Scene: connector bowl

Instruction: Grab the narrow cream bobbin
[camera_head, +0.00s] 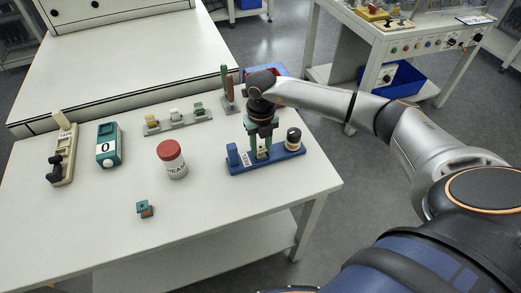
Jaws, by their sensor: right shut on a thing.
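A blue holder (280,161) stands near the right edge of the table. My right gripper (263,148) reaches down over its middle, fingers pointing down. It is shut on a small pale cream piece (263,153), which looks like the narrow cream bobbin; the fingers hide much of it. The piece is at the holder, and I cannot tell if it is lifted clear. My left gripper is not in view.
A red-lidded jar (172,160) stands left of the holder. Behind are a grey rack of small connectors (178,122) and red and green upright tools (226,90). A teal box (109,146), a cream tape dispenser (63,150) and a small teal-brown block (145,209) lie further left.

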